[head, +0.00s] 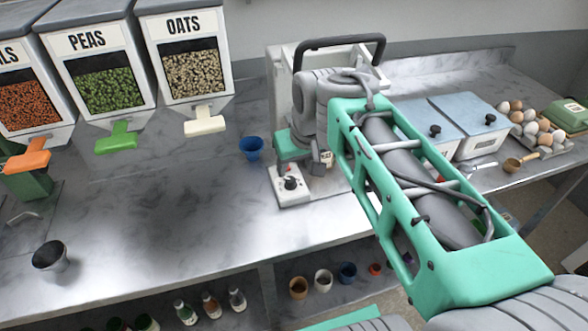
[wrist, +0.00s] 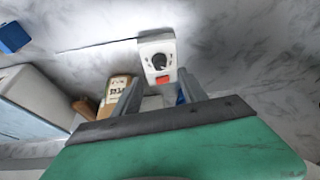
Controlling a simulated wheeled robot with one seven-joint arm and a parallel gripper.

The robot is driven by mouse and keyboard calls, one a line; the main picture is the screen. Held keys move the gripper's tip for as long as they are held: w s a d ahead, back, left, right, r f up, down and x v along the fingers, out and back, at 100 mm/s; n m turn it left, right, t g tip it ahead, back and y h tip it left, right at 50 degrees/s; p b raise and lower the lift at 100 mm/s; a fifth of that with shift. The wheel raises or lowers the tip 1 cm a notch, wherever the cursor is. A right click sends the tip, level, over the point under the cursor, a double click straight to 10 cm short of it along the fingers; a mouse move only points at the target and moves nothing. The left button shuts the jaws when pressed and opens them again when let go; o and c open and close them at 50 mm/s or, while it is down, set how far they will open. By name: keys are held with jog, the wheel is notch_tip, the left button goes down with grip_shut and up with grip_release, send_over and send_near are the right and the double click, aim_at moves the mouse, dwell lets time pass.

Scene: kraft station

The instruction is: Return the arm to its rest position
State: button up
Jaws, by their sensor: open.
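My arm reaches from the lower right of the head view to the middle of the counter. My gripper (head: 318,168) points down at the counter, just right of a small white control box (head: 291,186) with a black knob and a red switch; much of the gripper is hidden by the arm. In the wrist view the two fingers of my gripper (wrist: 160,92) stand apart with nothing held between them. The control box (wrist: 157,52) shows just beyond the fingertips. I cannot tell whether a fingertip touches it.
A white machine (head: 283,85) with a black handle stands behind my gripper. A blue cup (head: 252,148) is left of it. Dispensers, including peas (head: 108,85) and oats (head: 192,75), line the back left. Metal-lidded bins (head: 473,122) and eggs (head: 540,130) are right. The left-middle counter (head: 150,205) is clear.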

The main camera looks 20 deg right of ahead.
jog(key=shift+m+g, duration=0.4)
jog(key=shift+g, duration=0.2)
jog(key=s+f, duration=0.2)
jog(key=s, duration=0.1)
jog(key=s+f, duration=0.2)
jog(key=s, duration=0.1)
jog(key=s+a+f+p, duration=0.1)
jog(key=s+f, duration=0.2)
jog(key=s, duration=0.1)
jog(key=shift+s+a+f, duration=0.1)
jog(key=shift+s+f, duration=0.1)
jog(key=shift+f, duration=0.15)
